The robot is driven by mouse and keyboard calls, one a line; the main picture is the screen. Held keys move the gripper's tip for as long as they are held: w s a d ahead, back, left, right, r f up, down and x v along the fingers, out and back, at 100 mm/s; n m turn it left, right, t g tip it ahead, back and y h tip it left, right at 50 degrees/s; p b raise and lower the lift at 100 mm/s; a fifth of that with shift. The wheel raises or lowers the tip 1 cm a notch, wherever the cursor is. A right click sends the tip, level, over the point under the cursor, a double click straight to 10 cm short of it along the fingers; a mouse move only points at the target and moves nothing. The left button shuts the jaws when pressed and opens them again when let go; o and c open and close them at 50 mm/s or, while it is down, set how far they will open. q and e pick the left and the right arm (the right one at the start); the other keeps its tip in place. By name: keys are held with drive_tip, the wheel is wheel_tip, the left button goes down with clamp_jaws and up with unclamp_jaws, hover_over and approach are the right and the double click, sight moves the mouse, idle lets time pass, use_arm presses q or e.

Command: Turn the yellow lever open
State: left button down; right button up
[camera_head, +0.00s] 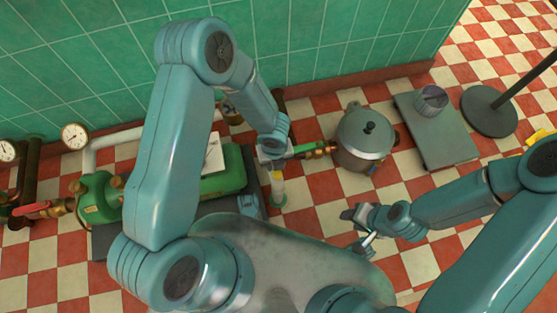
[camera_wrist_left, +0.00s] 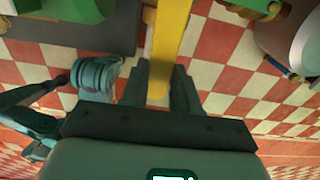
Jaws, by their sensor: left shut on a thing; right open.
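The yellow lever (camera_wrist_left: 172,30) runs down from the top of the left wrist view as a straight bar. My left gripper (camera_wrist_left: 160,80) has its dark fingers on either side of the bar and is shut on it. In the head view my left gripper (camera_head: 272,150) is at the end of the bent left arm, between the green machine and the pot, and hides most of the lever. My right gripper (camera_head: 357,220) is open and empty above the tiled floor, below the pot in the picture.
A metal pot (camera_head: 366,140) with a lid and brass outlet stands just right of my left gripper. A green machine (camera_head: 225,178) is to its left. Pipes with a gauge (camera_head: 75,136) and a red lever (camera_head: 36,207) are further left. A grey platform (camera_head: 440,145) lies at right.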

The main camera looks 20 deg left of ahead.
use_arm(q)
drive_tip(key=shift+a, duration=0.15)
idle(0.3)
drive_tip(key=c, duration=0.8)
unclamp_jaws()
drive_tip(key=shift+c, duration=0.2)
